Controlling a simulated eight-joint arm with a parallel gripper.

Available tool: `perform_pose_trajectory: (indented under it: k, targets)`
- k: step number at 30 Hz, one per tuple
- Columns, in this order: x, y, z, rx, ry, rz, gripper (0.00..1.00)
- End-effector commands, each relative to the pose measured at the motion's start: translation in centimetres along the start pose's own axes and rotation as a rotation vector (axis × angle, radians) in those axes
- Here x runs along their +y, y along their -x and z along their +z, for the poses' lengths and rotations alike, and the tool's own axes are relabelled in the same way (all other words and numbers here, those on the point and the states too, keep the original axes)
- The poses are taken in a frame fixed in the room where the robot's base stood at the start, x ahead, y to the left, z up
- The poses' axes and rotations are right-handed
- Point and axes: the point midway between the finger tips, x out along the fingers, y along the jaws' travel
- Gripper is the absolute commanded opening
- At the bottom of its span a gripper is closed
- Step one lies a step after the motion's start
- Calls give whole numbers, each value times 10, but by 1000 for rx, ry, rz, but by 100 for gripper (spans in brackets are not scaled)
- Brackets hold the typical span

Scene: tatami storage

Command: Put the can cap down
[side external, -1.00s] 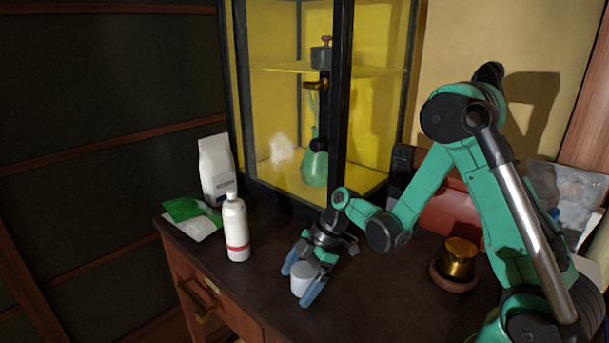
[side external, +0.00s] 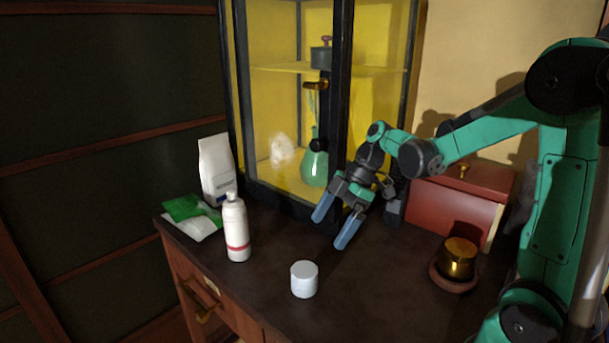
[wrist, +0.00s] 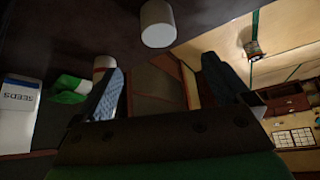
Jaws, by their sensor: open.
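The can cap, a small white cylinder (side external: 304,280), stands upright on the dark table top near its front edge in the side external view. It also shows at the top of the wrist view (wrist: 157,24), beyond the fingertips. My gripper (side external: 333,231) is open and empty, with its blue fingers spread. It is above the table, behind and to the right of the cap, clear of it. In the wrist view, the two fingers (wrist: 165,80) stand apart with nothing between them.
A white bottle with a red band (side external: 237,230) stands left of the cap. A yellow glass cabinet (side external: 275,130) rises behind. A brass pot (side external: 459,258) and a red box (side external: 460,200) are at right.

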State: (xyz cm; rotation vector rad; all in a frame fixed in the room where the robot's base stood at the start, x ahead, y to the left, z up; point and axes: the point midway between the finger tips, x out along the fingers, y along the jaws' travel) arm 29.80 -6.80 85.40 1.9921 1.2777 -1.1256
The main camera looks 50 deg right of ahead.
Motion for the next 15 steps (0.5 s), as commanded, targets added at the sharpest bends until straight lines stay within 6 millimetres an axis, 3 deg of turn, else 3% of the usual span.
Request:
perform_pose_trajectory:
  k: [8,15]
  targets:
    - [-37,1,-33,-155,-474,263,96]
    - [-61,2,-48,-32,-824,558,96]
